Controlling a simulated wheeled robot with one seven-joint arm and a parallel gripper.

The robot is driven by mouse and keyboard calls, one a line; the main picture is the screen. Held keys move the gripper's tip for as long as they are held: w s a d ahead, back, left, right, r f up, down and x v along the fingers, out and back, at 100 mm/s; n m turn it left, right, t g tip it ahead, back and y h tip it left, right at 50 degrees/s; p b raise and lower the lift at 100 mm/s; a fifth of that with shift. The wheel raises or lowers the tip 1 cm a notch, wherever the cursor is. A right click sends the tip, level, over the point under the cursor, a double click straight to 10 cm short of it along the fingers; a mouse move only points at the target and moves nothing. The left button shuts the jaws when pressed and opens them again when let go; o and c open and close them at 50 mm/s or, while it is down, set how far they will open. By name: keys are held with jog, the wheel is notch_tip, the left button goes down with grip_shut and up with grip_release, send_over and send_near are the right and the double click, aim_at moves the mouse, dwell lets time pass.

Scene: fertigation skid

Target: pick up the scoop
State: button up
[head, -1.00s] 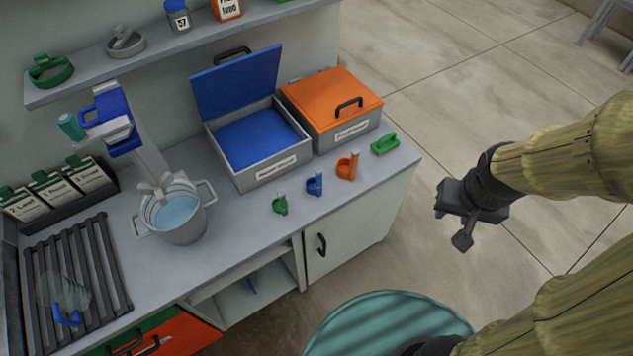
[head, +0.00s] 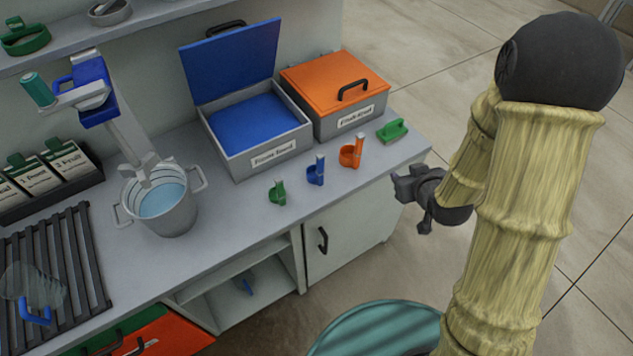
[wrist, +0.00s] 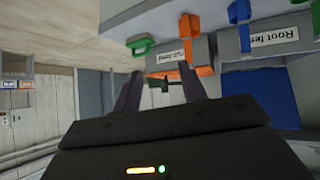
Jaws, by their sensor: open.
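Three small scoops with upright handles stand in a row on the counter: a green scoop (head: 278,194), a blue scoop (head: 316,173) and an orange scoop (head: 350,154). Which one the task means I cannot tell. In the wrist view, which looks upside down, the orange scoop (wrist: 187,80) is close to the right finger and the blue scoop (wrist: 240,35) is farther off. My gripper (head: 408,190) is open and empty, off the counter's right front corner. It also shows in the wrist view (wrist: 160,90). It looks apart from all the scoops.
An open grey bin with a blue lid (head: 232,62) and a bin with an orange lid (head: 332,88) stand behind the scoops. A green handled piece (head: 392,130) lies near the counter's right edge. A metal bucket (head: 170,212) stands left, beside a dark rack (head: 62,240).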

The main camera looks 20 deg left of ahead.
aim_at(323, 169)
jog(key=s+a+f+n+t+y+b, duration=0.2)
jog(key=s+a+f+n+y+b, duration=0.1)
jog(key=a+f+y+b, duration=0.6)
notch_tip(323, 169, down, 2)
jog(key=shift+s+a+f+y, duration=0.15)
jog(key=shift+s+a+y, duration=0.15)
jog(key=shift+s+a, duration=0.65)
jog(key=shift+w+a+n, duration=0.1)
jog(key=shift+n, duration=0.2)
jog(key=shift+f, duration=0.1)
jog(key=b+x, duration=0.2)
jog(key=b, duration=0.5)
jog(key=shift+a+f, duration=0.15)
jog(key=shift+w+a+b, duration=0.1)
jog(key=shift+w+b, duration=0.05)
jog(key=shift+b, duration=0.25)
jog(key=x, duration=0.9)
jog(key=shift+w+a+r+p, duration=0.15)
jog(key=shift+w+r+p, duration=0.15)
jog(key=shift+p, duration=0.1)
